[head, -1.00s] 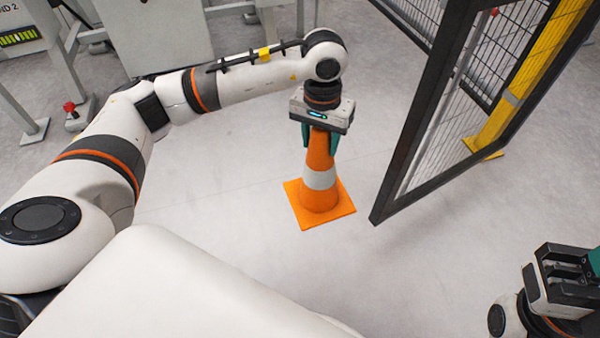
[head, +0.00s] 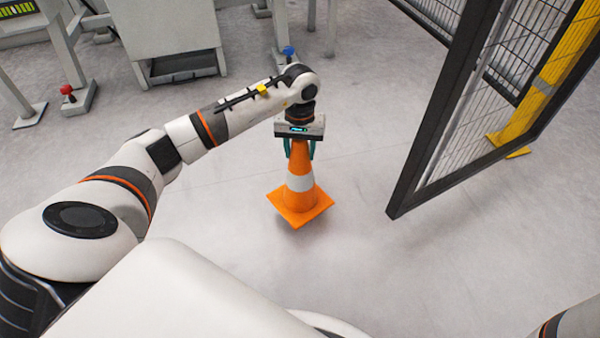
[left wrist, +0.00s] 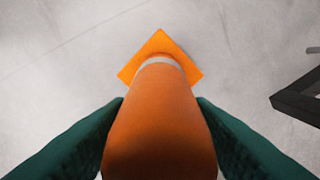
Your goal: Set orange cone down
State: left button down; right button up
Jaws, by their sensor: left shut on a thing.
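The orange cone (head: 299,201) has a white band and a square orange base. It hangs upright, or nearly so, from my left gripper (head: 299,147) in the middle of the head view. The gripper is shut on the upper part of the cone from above. In the left wrist view the cone (left wrist: 160,125) fills the space between the green fingers, with its base far below against the grey floor. A small shadow lies under the base; I cannot tell for sure whether the base touches the floor. My right gripper is not in view.
A dark-framed mesh gate (head: 432,130) stands to the right of the cone, with a yellow post (head: 545,85) beyond it. Grey machinery (head: 175,40) and a red button on a stand (head: 75,95) are at the back left. Grey floor around the cone is clear.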

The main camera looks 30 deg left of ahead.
aim_at(300, 168)
pick_arm(q)
notch_tip(300, 168, down, 7)
jog(key=b, duration=0.4)
jog(key=shift+f, duration=0.1)
jog(key=c, duration=0.7)
grip_release()
